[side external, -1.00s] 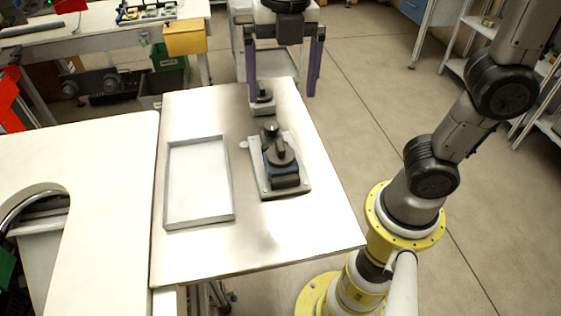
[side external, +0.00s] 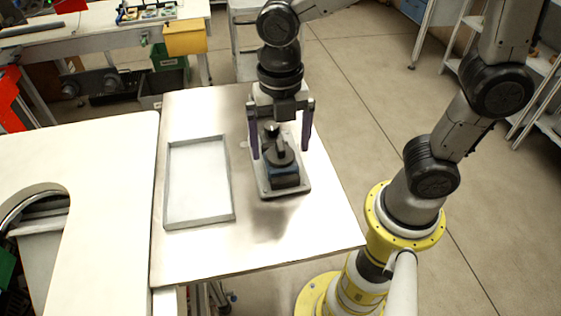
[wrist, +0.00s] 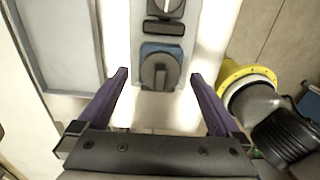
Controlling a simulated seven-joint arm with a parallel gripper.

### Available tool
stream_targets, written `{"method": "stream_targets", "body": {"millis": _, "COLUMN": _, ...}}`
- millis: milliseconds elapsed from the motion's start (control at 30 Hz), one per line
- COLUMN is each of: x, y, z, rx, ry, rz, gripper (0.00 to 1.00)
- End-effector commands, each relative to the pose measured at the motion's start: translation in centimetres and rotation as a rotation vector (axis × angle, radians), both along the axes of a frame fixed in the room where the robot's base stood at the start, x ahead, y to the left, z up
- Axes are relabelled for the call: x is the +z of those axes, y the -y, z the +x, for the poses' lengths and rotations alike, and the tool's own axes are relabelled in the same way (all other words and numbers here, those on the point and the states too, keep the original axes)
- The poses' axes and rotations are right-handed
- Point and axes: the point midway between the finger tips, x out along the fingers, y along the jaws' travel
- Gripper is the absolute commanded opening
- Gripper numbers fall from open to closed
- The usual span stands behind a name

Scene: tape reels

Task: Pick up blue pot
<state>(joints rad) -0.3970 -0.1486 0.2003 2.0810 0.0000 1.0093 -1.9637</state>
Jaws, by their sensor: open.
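The blue pot (side external: 285,182) is a blue block with a large black knob on top. It sits upright at the near end of a pale mounting plate (side external: 303,186) on the table. It also shows in the wrist view (wrist: 160,70), near the middle between the fingers. My gripper (side external: 280,154) is open, with purple fingers pointing down. It is over the plate, with one finger on each side of the row of knobs. In the wrist view, the fingertips (wrist: 160,75) frame the blue pot with a gap on both sides. Nothing is held.
Another knobbed part (wrist: 165,8) sits on the same plate behind the blue pot, partly hidden by my gripper in the side view. A shallow grey tray (side external: 233,195) lies empty to the left. The table's (side external: 270,250) near part is clear.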

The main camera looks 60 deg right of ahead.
Motion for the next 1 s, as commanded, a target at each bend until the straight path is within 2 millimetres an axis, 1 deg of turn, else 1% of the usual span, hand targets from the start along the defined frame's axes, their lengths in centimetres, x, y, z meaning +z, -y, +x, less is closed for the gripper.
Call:
{"method": "stream_targets", "body": {"millis": 33, "x": -0.8, "y": 0.1, "z": -0.1, "rx": -0.001, "ry": -0.004, "rz": -0.001, "gripper": 1.0}}
{"method": "stream_targets", "body": {"millis": 100, "x": -1.6, "y": 0.1, "z": 0.0, "rx": 0.0, "ry": -0.003, "rz": -0.001, "gripper": 1.0}}
{"method": "stream_targets", "body": {"millis": 200, "x": -2.3, "y": 0.1, "z": 0.0, "rx": 0.0, "ry": -0.002, "rz": -0.001, "gripper": 1.0}}
{"method": "stream_targets", "body": {"millis": 433, "x": -2.5, "y": 0.0, "z": 0.0, "rx": 0.0, "ry": 0.0, "rz": 0.0, "gripper": 1.0}}
{"method": "stream_targets", "body": {"millis": 467, "x": -2.5, "y": 0.0, "z": 0.0, "rx": 0.0, "ry": 0.0, "rz": 0.0, "gripper": 0.98}}
{"method": "stream_targets", "body": {"millis": 600, "x": -2.5, "y": 0.0, "z": 0.0, "rx": 0.0, "ry": 0.0, "rz": 0.0, "gripper": 0.73}}
{"method": "stream_targets", "body": {"millis": 767, "x": -2.4, "y": 0.0, "z": 0.0, "rx": 0.0, "ry": 0.0, "rz": 0.0, "gripper": 0.44}}
{"method": "stream_targets", "body": {"millis": 800, "x": -2.4, "y": 0.0, "z": 0.0, "rx": 0.0, "ry": 0.0, "rz": 0.0, "gripper": 0.37}}
{"method": "stream_targets", "body": {"millis": 967, "x": -2.4, "y": 0.0, "z": 0.0, "rx": 0.0, "ry": 0.001, "rz": 0.001, "gripper": 0.08}}
{"method": "stream_targets", "body": {"millis": 1000, "x": -2.4, "y": 0.0, "z": 0.0, "rx": 0.0, "ry": 0.001, "rz": 0.001, "gripper": 0.01}}
